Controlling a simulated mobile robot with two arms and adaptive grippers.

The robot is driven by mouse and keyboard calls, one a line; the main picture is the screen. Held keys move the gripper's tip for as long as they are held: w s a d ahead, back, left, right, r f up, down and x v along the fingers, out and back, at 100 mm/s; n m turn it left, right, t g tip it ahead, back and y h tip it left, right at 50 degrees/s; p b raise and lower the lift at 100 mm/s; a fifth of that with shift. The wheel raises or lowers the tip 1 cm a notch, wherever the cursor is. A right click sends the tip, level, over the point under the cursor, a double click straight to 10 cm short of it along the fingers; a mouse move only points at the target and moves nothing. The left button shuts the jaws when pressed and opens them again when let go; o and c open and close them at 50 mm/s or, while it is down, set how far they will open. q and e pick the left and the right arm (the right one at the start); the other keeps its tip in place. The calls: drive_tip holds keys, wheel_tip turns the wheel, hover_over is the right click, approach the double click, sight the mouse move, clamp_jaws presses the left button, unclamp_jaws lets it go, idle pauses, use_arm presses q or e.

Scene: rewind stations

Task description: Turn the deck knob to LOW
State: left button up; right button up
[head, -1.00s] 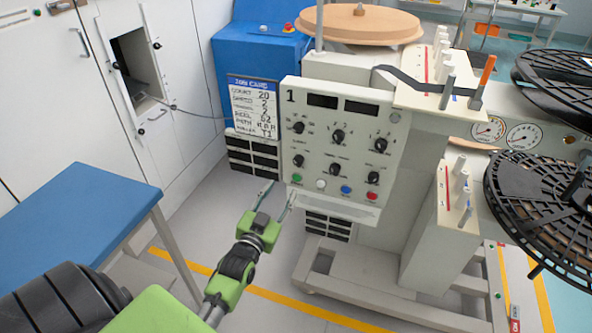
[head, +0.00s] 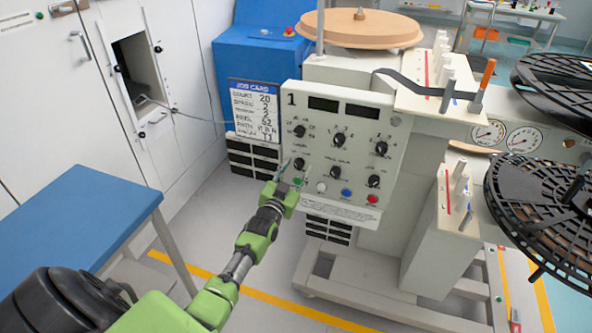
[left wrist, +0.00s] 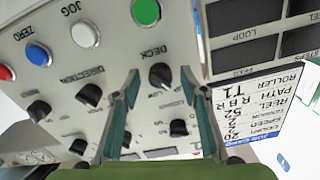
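The deck knob (head: 299,163) is the black lower-left knob on the cream control panel (head: 352,105) marked 1. In the left wrist view the panel is upside down, and the knob (left wrist: 161,76) sits beside its DECK label. My left gripper (head: 290,174) is open just in front of the panel's lower left. In the left wrist view its fingertips (left wrist: 160,74) stand apart on either side of the knob, with visible gaps. I cannot tell how far they are from the panel face. The knob's setting is too small to read. My right gripper is not in view.
Green, white, blue and red buttons line the panel below the knobs; the green button (left wrist: 146,11) is close to the deck knob. Several other knobs sit nearby. A job card (head: 254,108) hangs left of the panel. A blue-topped table (head: 85,215) stands at the left.

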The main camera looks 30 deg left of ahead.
use_arm(q)
drive_tip(key=c, duration=1.1)
drive_tip(key=shift+m, duration=0.3)
drive_tip(key=shift+c, duration=0.2)
drive_tip(key=shift+m, duration=0.6)
drive_tip(key=m, duration=0.6)
drive_tip(key=shift+m+b, duration=0.65)
drive_tip(key=shift+m, duration=1.35)
